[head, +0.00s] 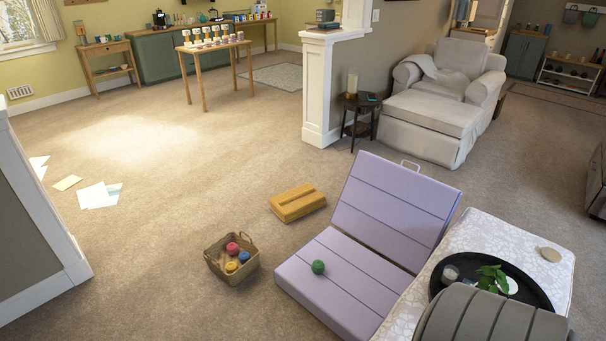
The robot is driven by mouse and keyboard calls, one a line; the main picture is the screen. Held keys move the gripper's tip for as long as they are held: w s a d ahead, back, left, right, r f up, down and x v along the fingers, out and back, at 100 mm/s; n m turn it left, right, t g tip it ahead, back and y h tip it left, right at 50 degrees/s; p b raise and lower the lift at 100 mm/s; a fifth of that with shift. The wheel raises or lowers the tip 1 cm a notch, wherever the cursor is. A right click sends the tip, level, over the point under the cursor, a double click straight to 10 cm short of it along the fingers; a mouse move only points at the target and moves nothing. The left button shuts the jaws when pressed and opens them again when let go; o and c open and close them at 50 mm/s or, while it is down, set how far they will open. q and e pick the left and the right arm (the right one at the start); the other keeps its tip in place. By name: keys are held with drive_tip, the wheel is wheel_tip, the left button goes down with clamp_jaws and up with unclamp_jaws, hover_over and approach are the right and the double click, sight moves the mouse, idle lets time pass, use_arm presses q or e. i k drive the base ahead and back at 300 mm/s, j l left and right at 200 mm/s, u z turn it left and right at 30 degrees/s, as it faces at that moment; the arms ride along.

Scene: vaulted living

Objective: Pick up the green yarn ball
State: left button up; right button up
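The green yarn ball (318,267) sits on the flat lower section of a lilac folding mat (335,295). The mat's other section (395,205) is tilted up behind the ball. A woven basket (216,268) with handles stands on the carpet to the left of the mat. It holds several more balls, among them a pink-red one (232,248), a blue one (244,256) and a yellow one (231,267). Neither of my grippers is in view.
A yellow-orange block (298,203) lies on the carpet behind the basket. At right, a patterned ottoman (475,235) bears a black tray (440,283) with a plant. A grey ribbed shape (480,318) fills the bottom right. Papers (97,196) lie at left; the carpet between is clear.

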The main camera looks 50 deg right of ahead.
sight(317, 266)
drive_tip(key=i+z, duration=0.25)
drive_tip(key=i, duration=0.25)
drive_tip(key=i+j+z, duration=0.2)
drive_tip(key=i, duration=0.3)
drive_tip(key=i+j+z, duration=0.1)
drive_tip(key=i+z, duration=0.15)
drive_tip(key=i, duration=0.25)
